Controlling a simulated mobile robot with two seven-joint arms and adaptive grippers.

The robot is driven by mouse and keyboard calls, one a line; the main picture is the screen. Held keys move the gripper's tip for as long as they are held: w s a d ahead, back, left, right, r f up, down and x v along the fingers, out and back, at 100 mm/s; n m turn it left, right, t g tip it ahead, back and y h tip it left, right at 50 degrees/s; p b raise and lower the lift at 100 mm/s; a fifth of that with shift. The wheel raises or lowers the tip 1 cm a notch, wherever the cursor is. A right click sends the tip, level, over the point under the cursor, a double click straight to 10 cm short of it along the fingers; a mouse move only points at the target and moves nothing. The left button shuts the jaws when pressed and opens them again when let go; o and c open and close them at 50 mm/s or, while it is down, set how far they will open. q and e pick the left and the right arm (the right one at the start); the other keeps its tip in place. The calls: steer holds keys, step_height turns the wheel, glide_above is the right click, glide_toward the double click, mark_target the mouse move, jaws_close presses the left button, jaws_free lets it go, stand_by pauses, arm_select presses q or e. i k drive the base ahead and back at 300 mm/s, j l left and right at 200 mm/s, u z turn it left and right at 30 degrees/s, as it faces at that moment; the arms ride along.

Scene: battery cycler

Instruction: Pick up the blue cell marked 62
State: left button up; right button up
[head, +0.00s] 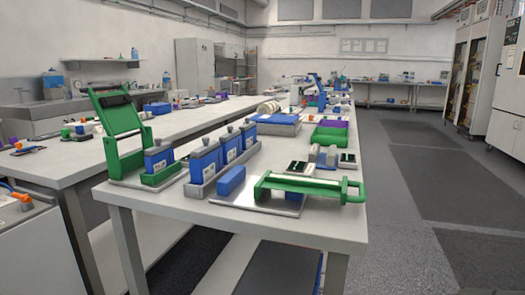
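A blue cell (158,160) stands at the left in the low green holder. Three more, the near cell (205,162), the middle cell (228,149) and the far cell (249,136), stand in a row in a grey rack (203,188). The labels are too small to read, so I cannot tell which is marked 62. A plain blue block (231,181) lies in front of the rack. Neither of my grippers shows.
A green hinged frame (119,125) stands raised at the left. A green-handled fixture (310,189) on a metal plate takes up the right front corner. Small dark-topped devices (327,156) and a green bin (330,136) lie behind it. The floor at the right (410,235) is clear.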

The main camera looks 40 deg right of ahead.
mark_target(232, 149)
steer(key=i+j+z, duration=0.15)
steer(key=z, duration=0.3)
steer(key=i+j+z, duration=0.25)
steer(key=z, duration=0.15)
steer(key=i+j+z, duration=0.15)
steer(key=j+z, duration=0.15)
steer(key=z, duration=0.15)
